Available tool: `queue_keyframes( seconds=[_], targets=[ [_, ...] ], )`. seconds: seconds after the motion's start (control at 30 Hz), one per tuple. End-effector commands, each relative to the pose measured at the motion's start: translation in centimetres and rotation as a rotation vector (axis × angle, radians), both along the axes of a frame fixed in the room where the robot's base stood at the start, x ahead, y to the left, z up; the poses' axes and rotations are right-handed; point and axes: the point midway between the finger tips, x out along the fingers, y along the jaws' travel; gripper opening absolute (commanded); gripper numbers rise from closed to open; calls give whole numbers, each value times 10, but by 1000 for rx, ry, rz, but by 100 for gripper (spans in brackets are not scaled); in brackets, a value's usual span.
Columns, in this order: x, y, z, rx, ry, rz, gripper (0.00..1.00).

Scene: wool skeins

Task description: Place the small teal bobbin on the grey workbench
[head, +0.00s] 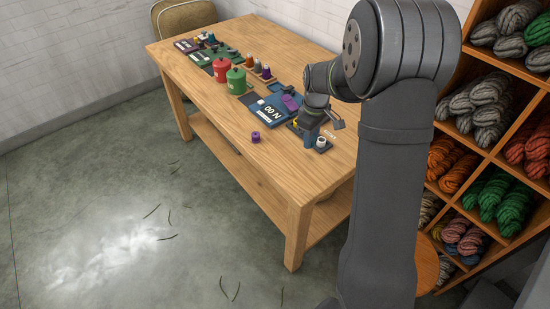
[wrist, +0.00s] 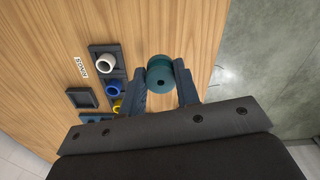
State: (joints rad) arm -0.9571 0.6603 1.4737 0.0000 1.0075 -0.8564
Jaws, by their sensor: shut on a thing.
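My gripper (wrist: 163,82) is shut on a small teal bobbin (wrist: 160,68) in the wrist view, with one dark finger on each side of it. The bobbin is held near the fingertips, over or close to the bench top; its height above the wood cannot be told. In the head view my arm and gripper are over the right part of the bench, and the bobbin cannot be made out there. The workbench (head: 285,185) looks light wood brown, not grey; its top also shows in the wrist view (wrist: 200,25).
Left of the gripper in the wrist view are dark square holders with a white spool (wrist: 106,63), a blue spool (wrist: 113,88) and a yellow one. A purple bobbin (head: 255,137) stands near the bench's front edge. Red (head: 222,70) and green (head: 236,80) containers stand farther back.

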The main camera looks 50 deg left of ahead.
Motion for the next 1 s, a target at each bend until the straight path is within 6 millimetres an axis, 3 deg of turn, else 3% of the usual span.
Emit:
queue_keyframes(
  seconds=[0.53,0.77,1.0],
  targets=[
    [-55,87,-62,-1,1,2,4],
    [-62,98,-73,-1,1,-1,4],
    [-62,97,-104,-1,1,-1,4]
  ],
)
